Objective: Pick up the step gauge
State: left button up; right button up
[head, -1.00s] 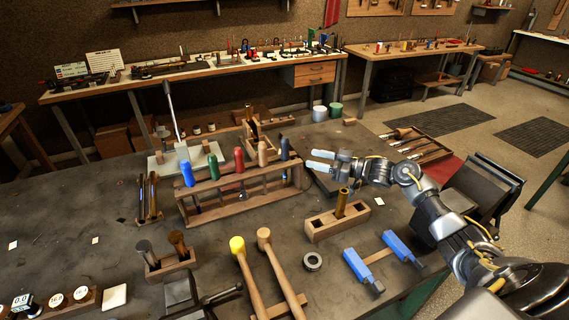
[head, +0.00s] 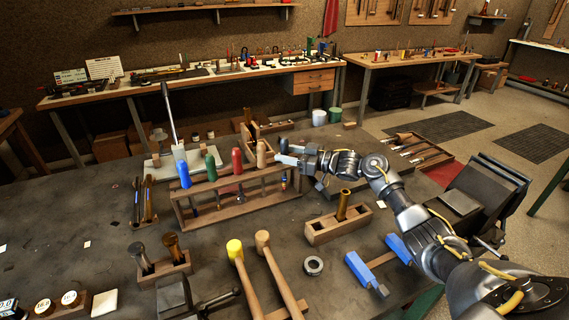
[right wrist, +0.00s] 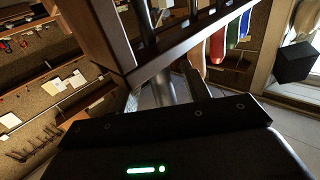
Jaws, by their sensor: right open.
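My right gripper (head: 287,159) is open at the right end of a wooden tool rack (head: 240,200) in the head view. It overlaps a dark blue handle (head: 283,145) there, and I cannot tell whether the handle is between the fingers. Blue, green, red and tan handles stand in the same rack to its left. I cannot tell for certain which thing is the step gauge. In the right wrist view a rack bar (right wrist: 165,62) crosses just beyond the fingers, with coloured handles behind it. My left gripper is not in view.
A wooden block (head: 337,227) with a brass-coloured piece stands in front of my right arm. Blue-ended clamps (head: 360,272), a dark ring (head: 313,265) and two mallets lie nearer. A dark vise-like block (head: 480,200) stands at the right.

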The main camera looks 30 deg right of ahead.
jog(key=shift+w+a, duration=0.4)
jog(key=shift+w, duration=0.1)
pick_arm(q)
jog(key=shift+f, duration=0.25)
pick_arm(e)
jog(key=shift+s+d, duration=0.1)
jog(key=shift+s, duration=0.05)
grip_shut()
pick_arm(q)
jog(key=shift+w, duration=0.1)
pick_arm(e)
jog(key=shift+r, duration=0.1)
